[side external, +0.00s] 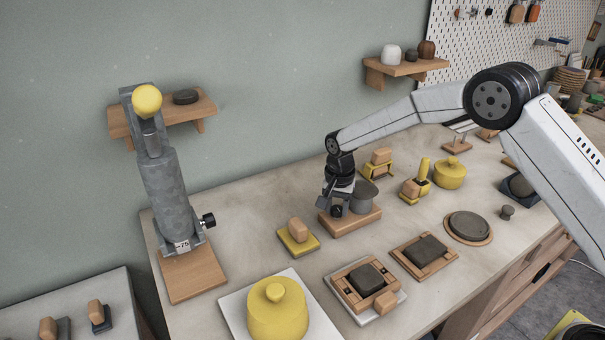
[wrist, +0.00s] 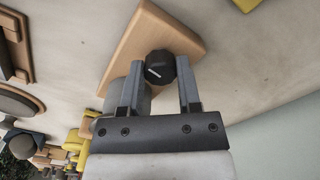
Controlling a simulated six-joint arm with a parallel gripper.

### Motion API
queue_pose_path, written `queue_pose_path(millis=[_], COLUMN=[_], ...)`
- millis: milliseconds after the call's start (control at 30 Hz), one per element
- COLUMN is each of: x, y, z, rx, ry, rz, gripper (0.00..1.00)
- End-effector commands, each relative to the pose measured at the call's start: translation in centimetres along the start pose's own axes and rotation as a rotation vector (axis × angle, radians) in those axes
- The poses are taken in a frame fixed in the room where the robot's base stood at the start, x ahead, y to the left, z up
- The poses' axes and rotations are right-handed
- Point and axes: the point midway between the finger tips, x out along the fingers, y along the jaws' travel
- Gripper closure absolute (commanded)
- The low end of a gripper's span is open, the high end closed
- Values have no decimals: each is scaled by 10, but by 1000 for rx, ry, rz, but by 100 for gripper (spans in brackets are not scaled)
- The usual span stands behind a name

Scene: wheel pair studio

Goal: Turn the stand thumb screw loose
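My gripper (side external: 337,207) points down at a wooden block (side external: 352,222) with a grey cylinder (side external: 364,197) on it. In the wrist view a black knob (wrist: 159,68) with a white line lies between my fingertips, one finger on each side. I cannot tell whether both fingers press on it or a thin gap remains. The grey cylinder (wrist: 138,103) is partly hidden behind the left finger. A tall grey stand (side external: 165,187) on a wooden base (side external: 192,276), with a yellow ball on top, is at the left. Another black knob (side external: 208,220) sticks out from its right side.
A yellow block with a wooden handle (side external: 298,237) sits left of my gripper. A large yellow lidded pot (side external: 276,309) and wooden trays (side external: 424,254) stand in front. A round dark plate (side external: 469,226) is at the right.

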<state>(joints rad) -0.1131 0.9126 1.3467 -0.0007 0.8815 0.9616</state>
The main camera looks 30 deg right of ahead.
Motion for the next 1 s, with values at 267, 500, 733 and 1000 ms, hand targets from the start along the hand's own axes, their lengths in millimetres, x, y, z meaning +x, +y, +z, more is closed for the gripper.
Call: queue_pose_path(millis=[267, 500, 733, 1000], x=[0, 0, 0, 0], y=[0, 0, 1, 1], z=[0, 0, 0, 0], rx=[-2, -43, -155, -375], ry=[0, -1, -2, -2], rz=[1, 1, 1, 1], gripper=[100, 100, 100, 100])
